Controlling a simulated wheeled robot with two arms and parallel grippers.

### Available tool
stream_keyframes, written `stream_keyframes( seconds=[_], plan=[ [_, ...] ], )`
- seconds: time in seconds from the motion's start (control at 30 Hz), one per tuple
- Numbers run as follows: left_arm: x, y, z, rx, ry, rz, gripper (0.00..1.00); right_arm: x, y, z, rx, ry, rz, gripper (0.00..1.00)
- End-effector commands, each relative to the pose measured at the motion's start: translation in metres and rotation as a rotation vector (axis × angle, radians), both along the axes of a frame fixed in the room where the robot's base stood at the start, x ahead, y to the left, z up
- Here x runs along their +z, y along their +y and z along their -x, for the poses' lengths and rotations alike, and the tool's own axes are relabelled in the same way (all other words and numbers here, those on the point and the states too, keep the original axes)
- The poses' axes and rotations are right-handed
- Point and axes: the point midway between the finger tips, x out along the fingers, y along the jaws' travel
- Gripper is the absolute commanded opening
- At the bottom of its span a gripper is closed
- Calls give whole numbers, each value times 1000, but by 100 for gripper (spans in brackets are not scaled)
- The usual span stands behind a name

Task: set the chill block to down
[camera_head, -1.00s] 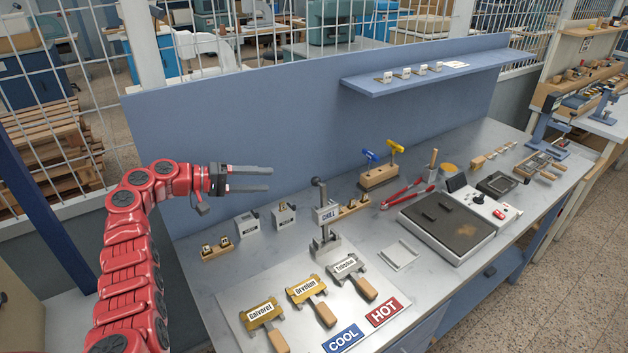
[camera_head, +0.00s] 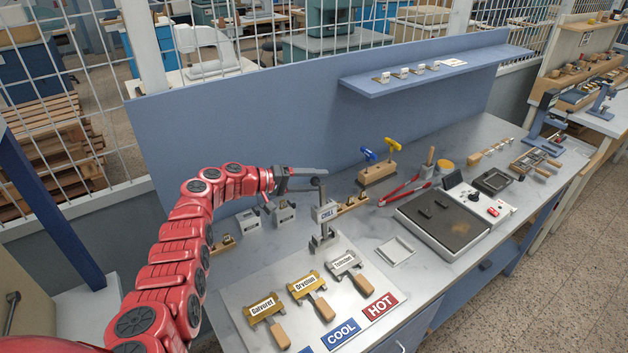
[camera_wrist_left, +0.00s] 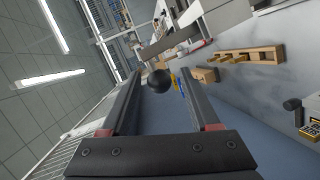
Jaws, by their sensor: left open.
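The chill block (camera_head: 325,212) is a grey block labelled CHILL on an upright post on the bench, raised above its foot, with a dark knob (camera_head: 315,181) on top. In the left wrist view the black ball knob (camera_wrist_left: 159,81) shows between the fingers, ahead of the gripper base. My left gripper (camera_head: 318,180) is open, with its fingers level at the knob's height. I cannot tell if either finger touches it. My right gripper does not show.
Three labelled tools, the nearest being Galvoret (camera_head: 264,307), lie on a pale board in front. COOL (camera_head: 341,333) and HOT (camera_head: 380,306) signs sit at the front edge. A hot plate (camera_head: 445,222) stands to the right. A blue back panel (camera_head: 250,120) rises behind.

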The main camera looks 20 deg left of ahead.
Motion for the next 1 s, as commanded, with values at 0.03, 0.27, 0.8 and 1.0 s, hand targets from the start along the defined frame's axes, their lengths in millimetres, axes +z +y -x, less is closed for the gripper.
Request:
stream_keyframes(
  seconds=[0.03, 0.27, 0.8, 1.0],
  plan=[
    [0, 0, 0, 0, 0, 0, 62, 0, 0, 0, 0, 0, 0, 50],
    [0, 0, 0, 0, 1, 1, 31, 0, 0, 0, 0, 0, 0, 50],
    [-1, 0, 0, 0, 2, 1, 0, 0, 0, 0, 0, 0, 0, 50],
    [-1, 0, 0, 0, 2, 0, 0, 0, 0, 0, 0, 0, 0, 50]
  ],
)
